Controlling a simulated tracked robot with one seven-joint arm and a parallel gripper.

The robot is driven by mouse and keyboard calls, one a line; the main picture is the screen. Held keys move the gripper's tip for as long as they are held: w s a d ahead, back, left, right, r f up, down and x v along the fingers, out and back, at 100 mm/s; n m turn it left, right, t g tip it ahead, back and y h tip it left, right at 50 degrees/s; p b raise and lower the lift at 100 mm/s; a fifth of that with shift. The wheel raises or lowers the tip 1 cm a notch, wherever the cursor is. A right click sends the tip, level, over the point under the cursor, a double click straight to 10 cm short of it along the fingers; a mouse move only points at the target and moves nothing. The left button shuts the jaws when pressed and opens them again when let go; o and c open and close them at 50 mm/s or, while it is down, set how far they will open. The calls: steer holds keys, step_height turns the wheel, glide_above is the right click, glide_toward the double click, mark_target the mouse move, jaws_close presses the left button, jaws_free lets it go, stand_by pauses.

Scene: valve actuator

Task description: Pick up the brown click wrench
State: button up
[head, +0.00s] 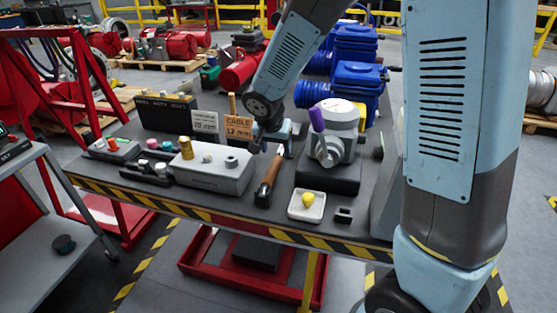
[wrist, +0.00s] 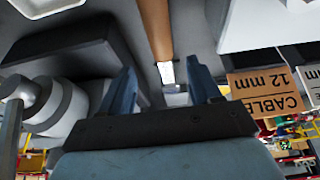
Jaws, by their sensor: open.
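The brown click wrench (head: 269,174) has a brown handle and a dark lower end. In the head view it lies slanted near the front middle of the grey workbench (head: 232,212). My gripper (head: 272,142) is above its far end. In the wrist view the brown handle (wrist: 157,28) comes in from the top, and its silver part points into the gap between the fingers. My gripper (wrist: 162,76) is open with nothing clasped. How far the fingertips stand from the wrench is hard to tell.
A grey box (head: 212,169) with a brass knob stands left of the wrench. A white tray (head: 306,206) with a yellow item lies to its right, and a grey valve actuator (head: 334,136) with a purple part stands behind the tray. A "CABLE 12 mm" sign (head: 238,127) is behind.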

mark_target(276, 159)
steer(key=x, duration=0.2)
steer(key=shift+w+f, duration=0.15)
steer(key=shift+f, duration=0.15)
steer(key=shift+s+a+x, duration=0.1)
steer(key=shift+x, duration=1.25)
steer(key=shift+s+a+x, duration=0.1)
steer(key=shift+a+x, duration=0.05)
steer(key=shift+x, duration=1.2)
steer(key=shift+f, duration=0.1)
steer(key=shift+c, duration=0.2)
jaws_close()
